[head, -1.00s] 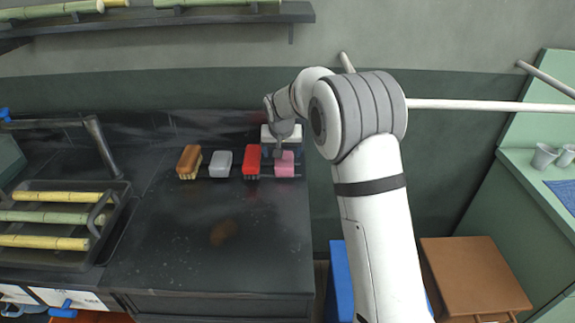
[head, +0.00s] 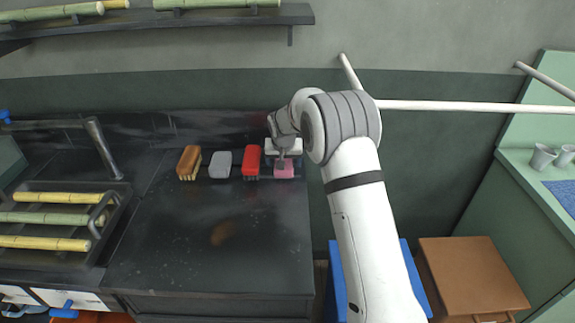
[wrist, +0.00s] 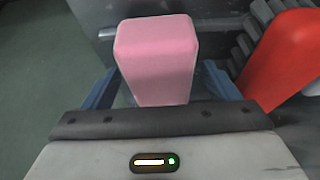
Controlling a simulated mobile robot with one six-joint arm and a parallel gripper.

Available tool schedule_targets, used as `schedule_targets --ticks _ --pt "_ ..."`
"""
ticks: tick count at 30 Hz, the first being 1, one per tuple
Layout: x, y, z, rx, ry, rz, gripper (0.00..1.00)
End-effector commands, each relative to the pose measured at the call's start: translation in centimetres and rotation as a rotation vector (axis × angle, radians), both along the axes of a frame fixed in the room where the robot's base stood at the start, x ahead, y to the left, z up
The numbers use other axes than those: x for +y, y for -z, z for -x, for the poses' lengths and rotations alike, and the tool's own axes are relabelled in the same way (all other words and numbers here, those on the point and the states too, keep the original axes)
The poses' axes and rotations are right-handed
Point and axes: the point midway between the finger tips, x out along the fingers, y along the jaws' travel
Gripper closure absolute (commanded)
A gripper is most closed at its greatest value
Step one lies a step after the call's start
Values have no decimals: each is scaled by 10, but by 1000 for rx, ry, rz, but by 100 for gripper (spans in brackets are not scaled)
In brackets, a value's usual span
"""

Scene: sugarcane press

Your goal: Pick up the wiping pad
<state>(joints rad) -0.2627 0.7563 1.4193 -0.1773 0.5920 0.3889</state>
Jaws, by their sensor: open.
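A pink block-shaped pad (head: 284,171) stands at the right end of a row near the back right of the dark counter. In the wrist view the pink pad (wrist: 158,58) is upright, with its smooth pink top and side in sight. My gripper (head: 284,162) is right at it in the head view. In the wrist view the blue fingers of my gripper (wrist: 160,88) are open, one on each side of the pad. I cannot tell whether either finger touches it. The pad's lower end is hidden behind the gripper body.
A red brush (head: 251,161) stands close to the left of the pad; it also shows at the right of the wrist view (wrist: 285,62). A grey block (head: 220,164) and a brown brush (head: 189,162) continue the row. The counter (head: 240,265) in front is mostly bare.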

Motion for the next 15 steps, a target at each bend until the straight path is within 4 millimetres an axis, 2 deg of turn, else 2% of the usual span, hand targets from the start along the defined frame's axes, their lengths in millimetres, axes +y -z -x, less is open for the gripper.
schedule_targets --ticks 15 --pt "1 5 0 0 -1 0 18"
